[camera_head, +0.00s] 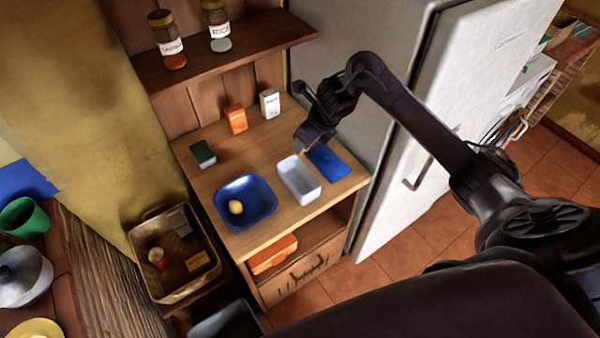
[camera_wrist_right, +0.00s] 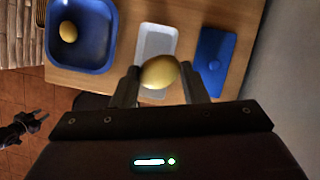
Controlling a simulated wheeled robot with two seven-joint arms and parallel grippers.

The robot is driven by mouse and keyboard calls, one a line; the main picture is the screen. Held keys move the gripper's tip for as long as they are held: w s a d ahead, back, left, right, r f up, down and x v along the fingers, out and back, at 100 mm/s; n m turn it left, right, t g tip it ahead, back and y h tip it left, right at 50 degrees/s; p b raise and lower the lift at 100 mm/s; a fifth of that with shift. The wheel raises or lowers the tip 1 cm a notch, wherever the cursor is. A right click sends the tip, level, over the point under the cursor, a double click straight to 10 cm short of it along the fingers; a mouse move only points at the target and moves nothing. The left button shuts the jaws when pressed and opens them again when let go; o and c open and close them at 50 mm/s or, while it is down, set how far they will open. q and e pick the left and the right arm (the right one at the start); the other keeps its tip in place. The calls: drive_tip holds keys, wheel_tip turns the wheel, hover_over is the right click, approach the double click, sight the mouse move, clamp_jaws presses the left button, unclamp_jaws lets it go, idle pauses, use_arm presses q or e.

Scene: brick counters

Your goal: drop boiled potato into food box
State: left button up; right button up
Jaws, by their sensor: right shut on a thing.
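My right gripper (camera_wrist_right: 160,85) is shut on a yellow boiled potato (camera_wrist_right: 159,71), held between its two fingertips. In the head view the right gripper (camera_head: 308,145) hangs above the back of the white open food box (camera_head: 313,195); its potato is not discernible there. The white box also shows beyond the potato in the wrist view (camera_wrist_right: 155,42) and its visible floor looks empty. A second potato (camera_head: 236,207) lies in a blue dish (camera_head: 262,187) left of the box. A dark part at the wrist view's left edge looks like my left gripper (camera_wrist_right: 40,118); its jaws are unclear.
A blue lid (camera_head: 328,162) lies flat right of the box. An orange carton (camera_head: 236,118), a white carton (camera_head: 270,103) and a dark green block (camera_head: 203,154) stand at the back of the wooden counter (camera_head: 220,172). The fridge (camera_head: 385,215) borders the right.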

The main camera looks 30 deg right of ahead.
wheel_tip(320, 180, down, 6)
drive_tip(key=b, duration=0.4)
drive_tip(key=shift+b, duration=0.3)
drive_tip(key=o, duration=1)
drive_tip(key=shift+o, duration=0.2)
drive_tip(key=v, duration=0.7)
drive_tip(key=shift+s+r+p, duration=0.25)
drive_tip(key=shift+r+p, duration=0.05)
drive_tip(key=shift+p, duration=0.15)
drive_tip(key=shift+d, duration=0.1)
